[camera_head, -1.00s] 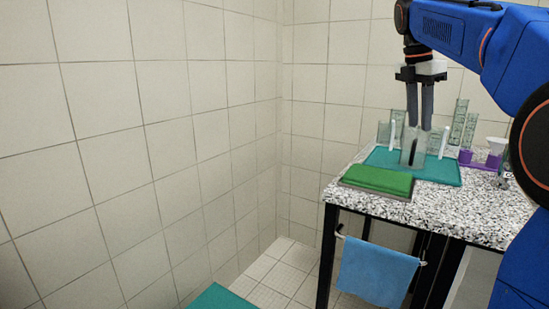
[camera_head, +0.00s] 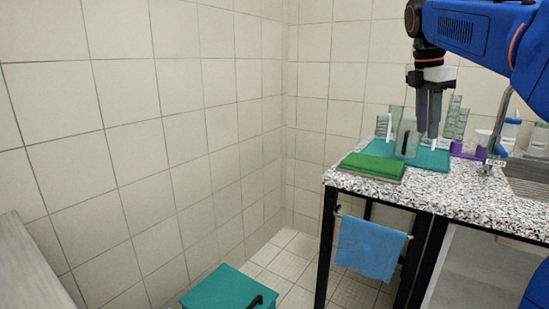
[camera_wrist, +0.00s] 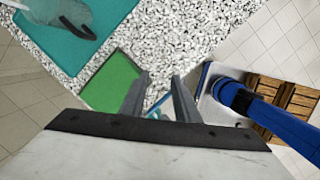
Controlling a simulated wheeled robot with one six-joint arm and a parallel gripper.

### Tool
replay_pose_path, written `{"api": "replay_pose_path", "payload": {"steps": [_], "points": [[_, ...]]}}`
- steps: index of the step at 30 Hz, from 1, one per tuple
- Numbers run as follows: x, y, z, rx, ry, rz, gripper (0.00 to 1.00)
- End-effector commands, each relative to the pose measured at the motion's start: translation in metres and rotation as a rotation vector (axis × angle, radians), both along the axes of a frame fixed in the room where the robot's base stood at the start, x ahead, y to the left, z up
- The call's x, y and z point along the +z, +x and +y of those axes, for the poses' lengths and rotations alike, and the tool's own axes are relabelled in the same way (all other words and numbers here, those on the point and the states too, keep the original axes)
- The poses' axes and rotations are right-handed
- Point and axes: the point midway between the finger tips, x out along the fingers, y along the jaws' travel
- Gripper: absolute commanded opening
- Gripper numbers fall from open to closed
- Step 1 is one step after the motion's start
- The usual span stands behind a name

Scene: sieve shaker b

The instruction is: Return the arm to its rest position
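My gripper (camera_head: 428,135) hangs fingers-down from my blue arm above the speckled table, at the right of the head view. It is open: the wrist view shows a gap between the two grey fingers (camera_wrist: 160,77), with nothing between them. A clear glass vessel (camera_head: 407,140) with a dark handle or strip stands on a teal mat (camera_head: 434,160). In the head view the fingers are just right of this vessel and overlap the glassware behind. The wrist view shows the vessel (camera_wrist: 85,15) at the top left, apart from the fingers.
A green pad (camera_head: 372,166) lies at the speckled table's (camera_head: 420,190) front left. Clear glassware (camera_head: 455,118) and purple holders (camera_head: 467,150) stand behind. A blue towel (camera_head: 370,248) hangs in front. A teal box (camera_head: 228,289) is low down. Tiled walls enclose the corner.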

Motion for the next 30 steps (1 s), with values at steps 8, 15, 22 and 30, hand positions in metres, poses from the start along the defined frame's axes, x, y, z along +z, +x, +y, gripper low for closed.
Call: {"api": "replay_pose_path", "payload": {"steps": [8,15,22,30], "points": [[-0.022,-0.033,0.015,-0.162,0.035,-0.075,0.29],[-0.067,-0.086,0.036,-0.430,0.109,-0.183,0.29],[-0.125,-0.142,0.057,-0.721,0.207,-0.279,0.29],[-0.206,-0.208,0.078,-1.074,0.346,-0.365,0.29]]}}
